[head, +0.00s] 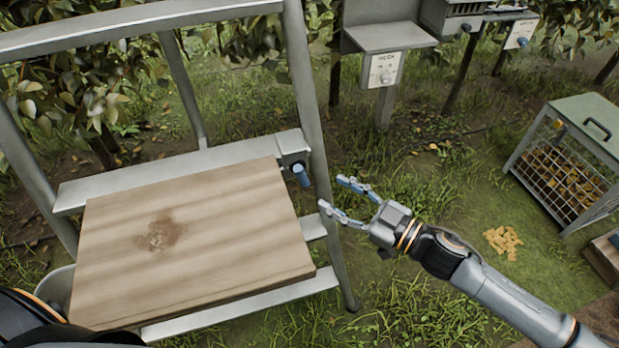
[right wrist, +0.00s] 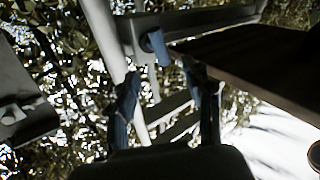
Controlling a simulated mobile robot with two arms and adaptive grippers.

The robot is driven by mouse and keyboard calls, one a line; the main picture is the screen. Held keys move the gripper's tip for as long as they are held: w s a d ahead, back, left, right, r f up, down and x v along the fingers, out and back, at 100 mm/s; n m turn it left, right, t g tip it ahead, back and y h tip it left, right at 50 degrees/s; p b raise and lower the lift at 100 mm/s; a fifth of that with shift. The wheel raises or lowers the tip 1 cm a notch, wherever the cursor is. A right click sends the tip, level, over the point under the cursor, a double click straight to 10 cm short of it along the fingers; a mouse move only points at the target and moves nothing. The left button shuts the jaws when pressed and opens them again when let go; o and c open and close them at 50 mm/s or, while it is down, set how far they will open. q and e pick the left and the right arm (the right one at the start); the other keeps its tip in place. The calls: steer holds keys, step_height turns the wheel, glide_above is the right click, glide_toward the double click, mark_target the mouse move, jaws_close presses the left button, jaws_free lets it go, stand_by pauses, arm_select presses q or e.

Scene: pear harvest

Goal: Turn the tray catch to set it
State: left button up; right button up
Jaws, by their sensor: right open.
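The tray catch (head: 300,174) is a blue knob on a grey bracket at the right back corner of the wooden tray (head: 215,225), next to a ladder leg. My right gripper (head: 333,193) is open and empty, its blue fingers to the right of the catch and apart from it in the head view. In the right wrist view the catch (right wrist: 154,45) shows beyond and above the gap between the fingertips (right wrist: 168,84), near the tray's dark edge (right wrist: 255,62). My left gripper is not seen.
A grey metal ladder frame (head: 309,110) stands around the tray, with its right leg close to my right gripper. A wire crate (head: 560,165) stands on the grass at the right. A post-mounted box (head: 384,69) stands behind.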

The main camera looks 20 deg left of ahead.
mark_target(306, 176)
steer(key=b+x, duration=0.2)
steer(key=x, duration=0.6)
steer(key=shift+w+d+f, duration=0.1)
steer(key=shift+w, duration=0.1)
steer(key=shift+c, duration=0.2)
jaws_close()
